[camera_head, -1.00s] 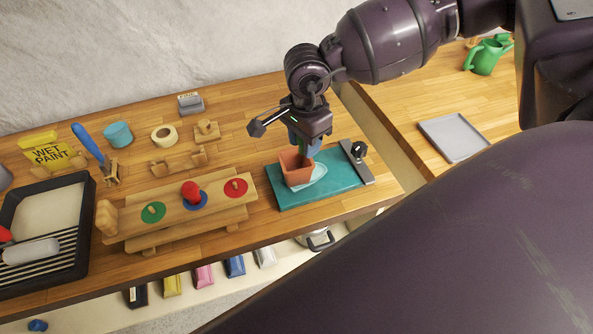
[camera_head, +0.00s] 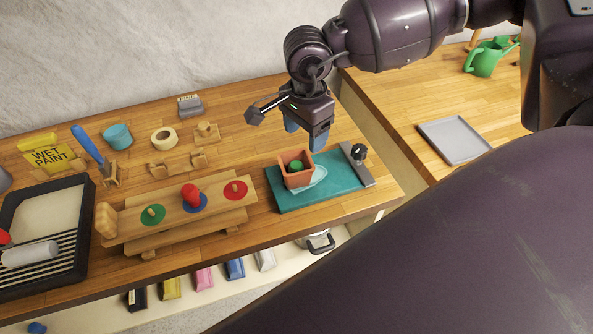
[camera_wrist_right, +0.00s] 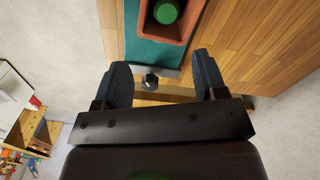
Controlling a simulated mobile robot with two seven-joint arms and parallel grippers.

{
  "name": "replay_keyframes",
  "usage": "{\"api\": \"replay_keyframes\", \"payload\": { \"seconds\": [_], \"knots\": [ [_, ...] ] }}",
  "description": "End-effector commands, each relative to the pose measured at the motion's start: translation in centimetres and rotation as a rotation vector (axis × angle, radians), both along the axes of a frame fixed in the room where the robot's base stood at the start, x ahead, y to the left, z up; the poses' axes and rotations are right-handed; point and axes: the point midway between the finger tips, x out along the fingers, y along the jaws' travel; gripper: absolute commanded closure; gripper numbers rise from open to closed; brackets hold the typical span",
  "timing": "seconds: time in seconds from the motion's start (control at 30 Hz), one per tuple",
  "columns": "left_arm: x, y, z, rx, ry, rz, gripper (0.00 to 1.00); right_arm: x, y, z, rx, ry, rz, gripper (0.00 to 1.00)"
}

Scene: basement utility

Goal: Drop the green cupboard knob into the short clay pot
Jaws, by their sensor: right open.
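The green cupboard knob (camera_head: 296,166) sits inside the short clay pot (camera_head: 297,181), a square terracotta pot on a teal mat (camera_head: 330,185). In the right wrist view the green knob (camera_wrist_right: 166,12) shows inside the pot (camera_wrist_right: 185,32) at the top edge. My right gripper (camera_head: 304,139) is above and behind the pot, open and empty, apart from both knob and pot. Its two blue fingers (camera_wrist_right: 165,80) are spread wide in the right wrist view. My left gripper is not in view.
A clipboard-like metal bar with a black knob (camera_head: 358,152) lies at the mat's right end. A wooden stand (camera_head: 222,190) with coloured discs is left of the mat. A grey tray (camera_head: 453,139) and green watering can (camera_head: 484,59) are on the right counter.

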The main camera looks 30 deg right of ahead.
Motion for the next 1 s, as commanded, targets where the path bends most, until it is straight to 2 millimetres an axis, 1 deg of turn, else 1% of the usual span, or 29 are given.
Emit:
{"api": "replay_keyframes", "payload": {
  "seconds": [0.03,0.2,0.3,0.4,0.6,1.0],
  "knots": [
    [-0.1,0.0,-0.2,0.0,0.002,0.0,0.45,0.1,0.0,1.0,0.001,-0.006,-0.001,0.35],
    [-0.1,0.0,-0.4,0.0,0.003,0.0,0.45,0.1,0.0,4.1,0.001,-0.005,-0.001,0.35],
    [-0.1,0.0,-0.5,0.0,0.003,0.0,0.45,0.1,0.0,5.6,0.001,-0.005,0.001,0.35],
    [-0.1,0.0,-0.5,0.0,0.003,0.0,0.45,0.1,0.0,6.6,-0.001,-0.003,0.0,0.35],
    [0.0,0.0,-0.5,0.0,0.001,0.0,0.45,0.0,0.0,7.5,0.0,-0.001,0.001,0.35],
    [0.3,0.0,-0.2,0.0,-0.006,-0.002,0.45,0.0,0.0,7.6,0.0,-0.001,0.001,0.35]
  ]
}}
